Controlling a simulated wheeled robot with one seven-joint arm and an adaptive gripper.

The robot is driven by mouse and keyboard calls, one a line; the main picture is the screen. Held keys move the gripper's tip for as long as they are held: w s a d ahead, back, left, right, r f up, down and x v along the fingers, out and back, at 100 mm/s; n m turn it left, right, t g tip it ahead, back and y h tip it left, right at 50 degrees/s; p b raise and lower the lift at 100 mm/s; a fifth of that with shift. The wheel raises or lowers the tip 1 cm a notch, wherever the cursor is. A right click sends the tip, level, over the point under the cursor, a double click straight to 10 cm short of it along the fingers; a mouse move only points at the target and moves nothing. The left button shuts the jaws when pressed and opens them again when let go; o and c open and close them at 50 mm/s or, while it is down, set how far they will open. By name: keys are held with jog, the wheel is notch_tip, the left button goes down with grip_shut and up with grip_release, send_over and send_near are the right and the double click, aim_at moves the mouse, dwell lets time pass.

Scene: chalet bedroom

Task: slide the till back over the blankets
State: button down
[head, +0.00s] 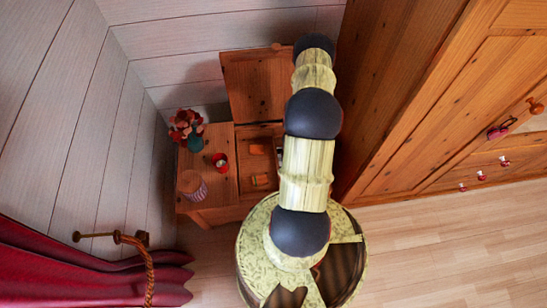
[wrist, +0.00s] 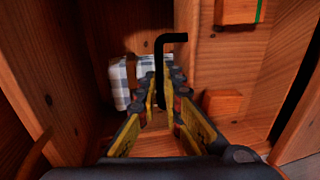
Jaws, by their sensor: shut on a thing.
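The open chest (wrist: 50,95) shows two blue-and-white checked blankets (wrist: 119,82) standing deep in its left part in the wrist view. The wooden till (wrist: 240,72) is on the right side of that opening and holds orange-brown blocks (wrist: 222,103). In the head view the till (head: 257,165) shows just left of my arm. My gripper (wrist: 162,84) is shut on a thin black bent bar (wrist: 172,38), which looks like a handle at the till's left side. Where the bar joins the till is hidden by the fingers. In the head view my arm hides the gripper.
The chest's raised lid (head: 252,85) leans near the back wall. A tall wooden cabinet (head: 440,110) stands right. Bare floor (head: 450,230) lies in front of it.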

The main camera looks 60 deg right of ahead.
jog(key=shift+s+d, duration=1.1)
jog(key=shift+s, duration=0.15)
jog(key=c, duration=2.2)
grip_release()
jog(key=shift+s+d, duration=0.1)
jog(key=shift+s, duration=0.05)
notch_tip(320, 180, up, 12)
jog(key=s+d, duration=0.1)
jog(key=shift+s+d, duration=0.15)
jog(key=shift+s, duration=0.1)
jog(key=shift+f, duration=0.15)
